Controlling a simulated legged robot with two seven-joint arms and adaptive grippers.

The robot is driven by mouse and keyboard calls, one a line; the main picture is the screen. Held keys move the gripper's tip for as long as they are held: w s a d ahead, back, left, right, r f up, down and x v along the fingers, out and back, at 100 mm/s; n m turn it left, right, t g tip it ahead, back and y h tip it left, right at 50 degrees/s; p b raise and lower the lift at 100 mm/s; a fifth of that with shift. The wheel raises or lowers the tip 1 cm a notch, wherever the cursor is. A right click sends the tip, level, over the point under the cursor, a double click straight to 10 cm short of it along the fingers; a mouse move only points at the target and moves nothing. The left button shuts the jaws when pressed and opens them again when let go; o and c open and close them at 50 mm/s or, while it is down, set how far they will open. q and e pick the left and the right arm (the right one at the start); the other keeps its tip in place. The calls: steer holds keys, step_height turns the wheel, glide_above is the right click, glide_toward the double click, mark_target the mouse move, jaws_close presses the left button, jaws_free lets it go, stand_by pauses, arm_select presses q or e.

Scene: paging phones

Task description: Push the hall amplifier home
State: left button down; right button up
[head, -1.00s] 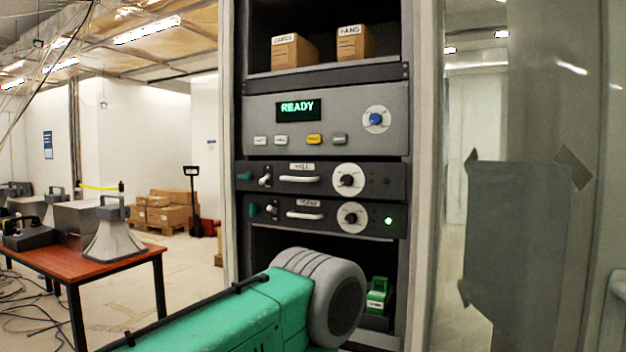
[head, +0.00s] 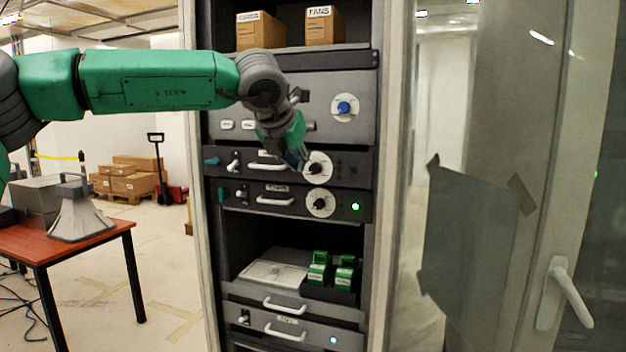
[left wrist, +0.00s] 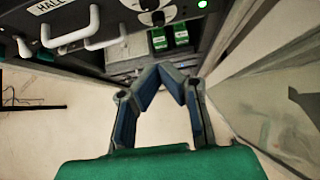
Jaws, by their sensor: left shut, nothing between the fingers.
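The hall amplifier (head: 225,160) is the upper of two similar dark units in the rack. It has a toggle switch, a white handle and a round dial, and no lit lamp shows on it. Its HALL label and handle (left wrist: 72,28) show at the upper left of the left wrist view. My left gripper (head: 298,162) is in front of it, between handle and dial, and hides part of its face. Its fingers (left wrist: 172,68) are shut with nothing between them. I cannot tell whether they touch the amplifier. My right gripper is not in view.
The lower unit (head: 235,202) has a lit green lamp. A grey panel with a blue knob (head: 344,107) is above. Green boxes (head: 318,268) stand on a lower shelf. A glass door (head: 540,100) stands open at right. A red table (head: 85,245) is at left.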

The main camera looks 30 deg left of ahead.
mark_target(316, 183)
arm_select(q)
steer(key=x, duration=0.4)
steer(key=w+r+p+x, duration=0.1)
steer(key=x, duration=0.3)
steer(key=w+r+p+x, duration=0.1)
steer(key=x, duration=0.3)
steer(key=shift+w+a+f, duration=0.15)
steer(key=shift+w+a, duration=0.05)
steer(key=shift+w+p, duration=0.1)
steer(key=shift+p, duration=0.2)
